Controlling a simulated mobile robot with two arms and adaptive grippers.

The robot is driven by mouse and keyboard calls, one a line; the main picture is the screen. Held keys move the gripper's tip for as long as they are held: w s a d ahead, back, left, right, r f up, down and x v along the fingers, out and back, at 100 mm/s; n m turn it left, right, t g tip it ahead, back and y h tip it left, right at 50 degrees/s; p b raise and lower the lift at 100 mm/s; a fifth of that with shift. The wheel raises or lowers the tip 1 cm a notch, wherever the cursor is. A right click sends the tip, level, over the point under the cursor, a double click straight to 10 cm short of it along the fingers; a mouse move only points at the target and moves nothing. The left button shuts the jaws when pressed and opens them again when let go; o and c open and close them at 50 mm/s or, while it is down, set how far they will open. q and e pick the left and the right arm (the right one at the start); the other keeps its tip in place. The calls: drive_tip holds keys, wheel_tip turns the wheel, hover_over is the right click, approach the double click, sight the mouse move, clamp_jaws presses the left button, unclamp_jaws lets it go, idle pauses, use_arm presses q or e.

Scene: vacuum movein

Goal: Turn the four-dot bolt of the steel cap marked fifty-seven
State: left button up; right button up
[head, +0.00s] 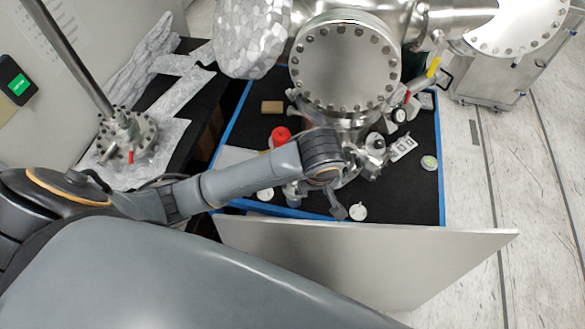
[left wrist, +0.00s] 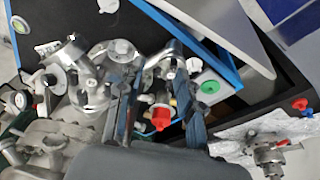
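No marking fifty-seven and no four-dot bolt can be read in either view. Small steel fittings (head: 375,143) stand on the black bench top below the big steel chamber; they also show in the left wrist view (left wrist: 88,92). A pale round cap (head: 357,212) lies near the bench's front edge. My left gripper (head: 318,203) is over the front of the bench, partly hidden by its own wrist. In the left wrist view its two fingers (left wrist: 160,90) are apart, with steel parts and a red-capped fitting (left wrist: 161,118) visible between them. My right gripper is not in view.
The chamber's bolted round flange (head: 345,68) rises behind my wrist. A red round part (head: 280,136) and a brown block (head: 272,107) are on the bench. A pale upright panel (head: 365,262) borders the bench's front. Another flanged assembly (head: 127,137) is at the left.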

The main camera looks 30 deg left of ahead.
use_arm(q)
drive_tip(key=w+a+r+n+y, duration=0.2)
drive_tip(key=w+a+n+y, duration=0.1)
drive_tip(key=w+a+n, duration=0.2)
drive_tip(key=x, duration=1.2)
drive_tip(key=shift+s+a, duration=0.1)
drive_tip(key=shift+a, duration=0.3)
drive_tip(key=shift+a+f, duration=0.1)
drive_tip(key=shift+f, duration=0.4)
clamp_jaws()
